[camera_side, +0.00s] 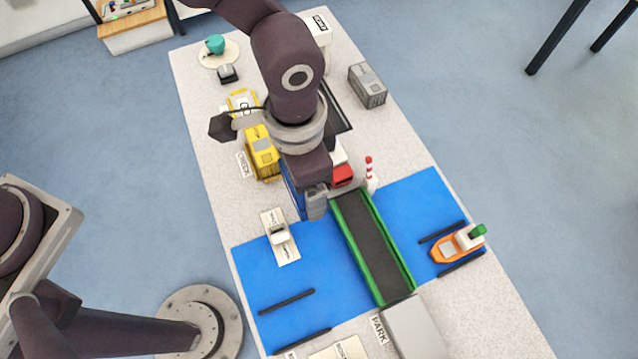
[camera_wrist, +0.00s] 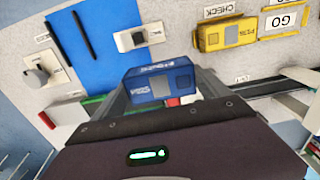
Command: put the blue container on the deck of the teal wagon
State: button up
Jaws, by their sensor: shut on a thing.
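The blue container (camera_wrist: 160,82) is between the fingers of my gripper (camera_wrist: 160,92) in the wrist view, and the gripper is shut on it. In the side view a strip of the blue container (camera_side: 293,192) shows beside my gripper (camera_side: 316,203), left of the near end of the red and white vehicle; the wrist hides the rest. The container appears held above the table, but its exact height is hard to tell. I cannot make out the teal wagon in either view; my arm covers part of the table's middle.
A yellow container (camera_side: 262,155) stands close left of my wrist. A red and white vehicle (camera_side: 342,176), a striped lighthouse (camera_side: 370,172) and a green-sided bridge (camera_side: 372,245) are near on the right. A grey container (camera_side: 367,85) and orange boat (camera_side: 458,246) stand farther off.

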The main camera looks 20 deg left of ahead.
notch_tip(320, 180, down, 8)
jog(key=o, duration=1.2)
jog(key=shift+o, duration=0.2)
jog(key=shift+r, duration=0.1)
